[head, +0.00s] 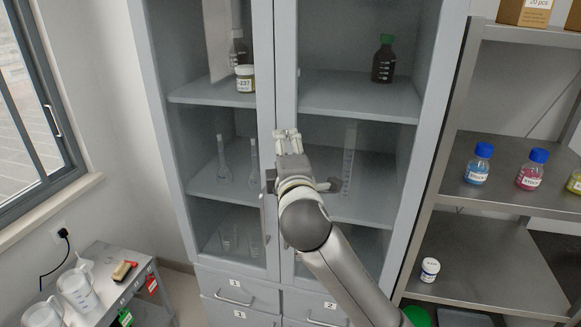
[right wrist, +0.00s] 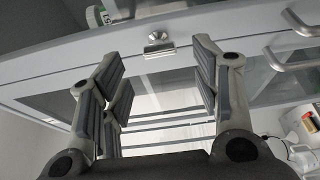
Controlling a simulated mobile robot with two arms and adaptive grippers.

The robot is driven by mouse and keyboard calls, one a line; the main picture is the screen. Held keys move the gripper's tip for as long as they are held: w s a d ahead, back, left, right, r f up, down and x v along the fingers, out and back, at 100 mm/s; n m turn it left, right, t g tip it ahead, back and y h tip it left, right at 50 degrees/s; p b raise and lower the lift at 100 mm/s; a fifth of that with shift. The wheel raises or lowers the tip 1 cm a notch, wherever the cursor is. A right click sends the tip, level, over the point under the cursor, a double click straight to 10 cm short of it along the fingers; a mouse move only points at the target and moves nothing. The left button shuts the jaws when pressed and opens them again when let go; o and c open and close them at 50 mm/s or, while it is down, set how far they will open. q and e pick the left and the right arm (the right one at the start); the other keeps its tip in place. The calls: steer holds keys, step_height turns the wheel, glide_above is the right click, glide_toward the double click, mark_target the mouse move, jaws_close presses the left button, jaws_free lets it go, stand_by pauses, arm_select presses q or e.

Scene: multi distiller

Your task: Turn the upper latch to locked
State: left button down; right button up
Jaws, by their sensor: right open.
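The tall grey cabinet (head: 273,60) has two glass doors that meet at a middle frame. In the right wrist view a small metal latch (right wrist: 158,43) with a round knob sits on the pale door frame. My right gripper (head: 288,137) is at the middle frame in the head view, below the upper shelf. It is open and empty in the right wrist view (right wrist: 160,60), with the latch showing between and just beyond its fingertips. I see no contact with the latch. Whether this is the upper latch I cannot tell. My left gripper is out of view.
Drawers with bar handles (head: 235,301) are below the doors. Bottles and glassware stand on shelves behind the glass. An open metal rack (head: 490,255) with bottles stands right, and a low cart (head: 115,292) with jugs stands lower left by the window.

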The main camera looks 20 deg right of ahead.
steer(key=v, duration=0.7)
steer(key=shift+s, duration=0.2)
steer(key=w+f+m+g+y+b, duration=0.1)
steer(key=w+f+g+b, duration=0.15)
steer(key=f, duration=1.75)
steer(key=w+f+m+g+y+b, duration=0.1)
steer(key=w+f+g+b, duration=0.2)
steer(key=f, duration=1.7)
steer(key=s+d+f+m+g+b, duration=0.15)
steer(key=s+f, duration=0.25)
steer(key=f, duration=0.5)
steer(key=s+f+m+g+b, duration=0.1)
steer(key=s+f+g, duration=0.15)
steer(key=f, duration=0.65)
steer(key=s+d+f+m+g+y+b, duration=0.2)
steer(key=s+f+m+g+b, duration=0.2)
steer(key=s+f, duration=1.9)
steer(key=s+f+m+g, duration=0.1)
steer(key=s+f, duration=0.3)
steer(key=s, duration=0.4)
steer(key=s+d+f+m+g+b, duration=0.1)
steer(key=s+f+m, duration=0.1)
steer(key=s+f, duration=0.3)
steer(key=s+d+f+m+g+b, duration=0.1)
steer(key=s+f, duration=0.3)
steer(key=s, duration=0.7)
steer(key=shift+m, duration=0.45)
